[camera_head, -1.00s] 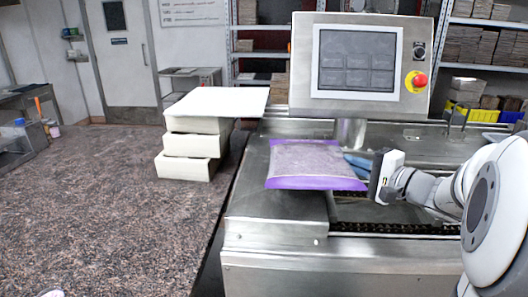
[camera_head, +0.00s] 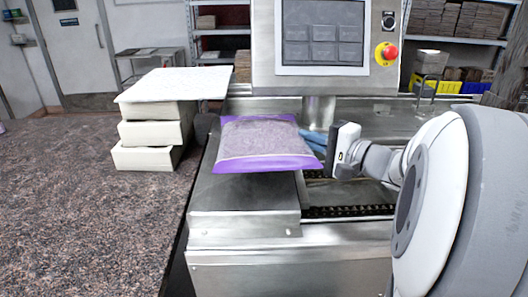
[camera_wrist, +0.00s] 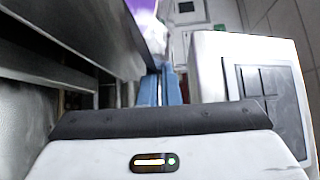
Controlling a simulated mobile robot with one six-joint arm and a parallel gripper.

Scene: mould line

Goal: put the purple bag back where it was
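The purple bag (camera_head: 265,143), grey-topped with purple edges, lies roughly flat over the steel deck (camera_head: 240,195) of the machine and looks raised a little above it, with a darker patch on the deck below. My gripper (camera_head: 308,137) reaches in from the right, its blue fingers at the bag's right edge. In the wrist view the blue fingers (camera_wrist: 160,85) are close together, and part of the purple bag (camera_wrist: 148,22) shows at their tips. The fingertips' grip is partly hidden in the head view.
A control screen (camera_head: 322,35) with a red stop button stands right behind the bag. To the left, a speckled counter (camera_head: 80,210) carries a stack of pale blocks (camera_head: 150,135) with a white sheet on top. A chain conveyor (camera_head: 345,211) runs at the right.

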